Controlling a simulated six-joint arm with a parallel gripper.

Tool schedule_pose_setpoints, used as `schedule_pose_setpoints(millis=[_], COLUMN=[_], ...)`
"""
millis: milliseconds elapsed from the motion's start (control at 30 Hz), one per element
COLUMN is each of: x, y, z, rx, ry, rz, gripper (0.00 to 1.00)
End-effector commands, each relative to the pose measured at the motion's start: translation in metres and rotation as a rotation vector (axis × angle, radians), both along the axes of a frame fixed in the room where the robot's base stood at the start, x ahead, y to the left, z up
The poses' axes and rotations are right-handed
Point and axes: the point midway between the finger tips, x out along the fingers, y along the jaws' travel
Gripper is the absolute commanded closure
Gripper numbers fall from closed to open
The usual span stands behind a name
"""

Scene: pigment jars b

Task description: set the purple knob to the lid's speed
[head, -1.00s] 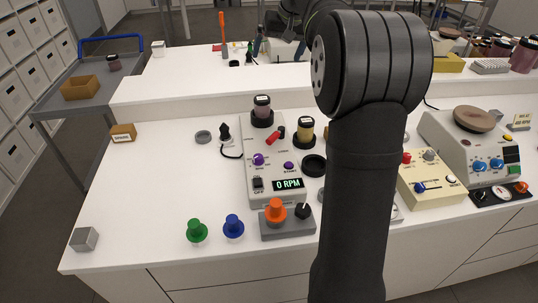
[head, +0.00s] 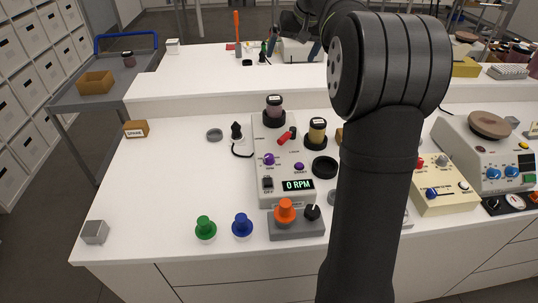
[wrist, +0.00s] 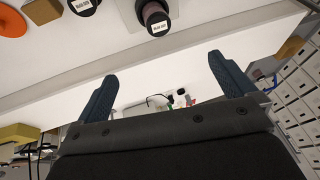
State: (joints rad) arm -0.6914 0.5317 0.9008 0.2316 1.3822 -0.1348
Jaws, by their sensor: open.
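A white mixing device (head: 270,190) stands on the table left of my arm. A larger purple knob (head: 268,159) and a smaller purple knob (head: 299,167) sit on its face. A dark pink jar (head: 274,103) with a labelled lid stands at the device's back; the label is too small to read. A jar with a labelled lid also shows in the wrist view (wrist: 154,16). My gripper (wrist: 163,66) is open and empty, away from the knobs, above the rear surface.
My arm hides part of the table. The table's left side is mostly clear.

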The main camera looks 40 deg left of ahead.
Motion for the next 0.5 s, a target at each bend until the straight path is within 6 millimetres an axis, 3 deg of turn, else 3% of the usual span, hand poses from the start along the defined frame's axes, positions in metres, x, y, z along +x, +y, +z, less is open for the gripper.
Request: schedule_pose_setpoints(millis=[33,233,500], x=[0.0,-0.015,-0.065], y=[0.0,0.0,-0.008], z=[0.0,-0.007,-0.033], rx=[-0.001,-0.047,-0.199], ry=[0.0,-0.043,-0.17], rz=[0.002,0.15,0.722], gripper=[0.1,0.49,0.51])
